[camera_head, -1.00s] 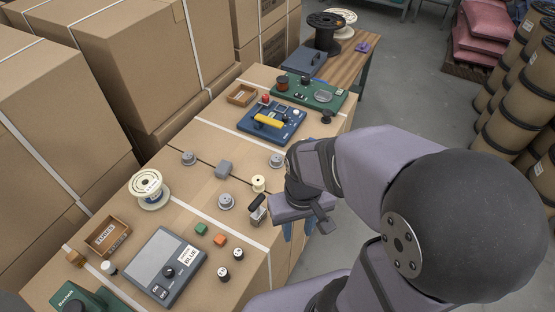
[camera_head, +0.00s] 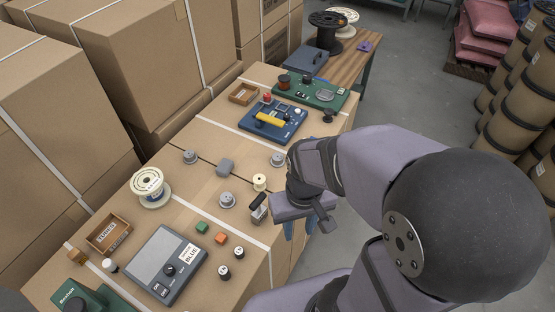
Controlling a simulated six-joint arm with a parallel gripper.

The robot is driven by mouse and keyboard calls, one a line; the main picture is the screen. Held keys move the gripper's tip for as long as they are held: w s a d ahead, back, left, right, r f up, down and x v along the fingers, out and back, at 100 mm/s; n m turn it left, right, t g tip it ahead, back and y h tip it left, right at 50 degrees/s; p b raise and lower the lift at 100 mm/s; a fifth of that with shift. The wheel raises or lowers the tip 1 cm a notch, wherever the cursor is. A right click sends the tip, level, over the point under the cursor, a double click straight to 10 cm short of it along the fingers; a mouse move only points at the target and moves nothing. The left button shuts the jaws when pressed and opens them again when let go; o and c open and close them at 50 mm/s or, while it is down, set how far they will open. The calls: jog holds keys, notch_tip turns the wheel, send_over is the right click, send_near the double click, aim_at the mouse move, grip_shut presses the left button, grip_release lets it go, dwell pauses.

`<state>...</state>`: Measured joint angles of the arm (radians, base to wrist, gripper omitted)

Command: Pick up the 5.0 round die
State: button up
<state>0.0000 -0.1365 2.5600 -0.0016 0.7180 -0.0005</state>
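Several small round pieces lie on the cardboard-topped surface. Grey round pieces with a raised centre sit at the far left (camera_head: 190,157), in the middle (camera_head: 227,201) and beside my gripper (camera_head: 277,160). Two dark round pieces with white labelled tops (camera_head: 238,252) (camera_head: 224,272) stand near the front. The lettering is too small to read, so I cannot tell which is the 5.0 die. My gripper (camera_head: 299,229) hangs at the right edge of the surface, pointing down. Its two blue fingers look apart, with nothing visible between them. Their tips are hard to see.
A black-handled stamp-like object (camera_head: 259,210) and a small cream spool (camera_head: 260,182) stand close left of my gripper. A grey scale-like device (camera_head: 166,262), wooden tray (camera_head: 109,234), white spool (camera_head: 150,188) and blue device (camera_head: 271,121) occupy the surface. Cardboard boxes (camera_head: 150,70) wall the left.

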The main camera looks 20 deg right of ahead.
aim_at(278, 160)
dwell(0.3)
jog(key=o, duration=0.6)
jog(key=shift+c, duration=0.2)
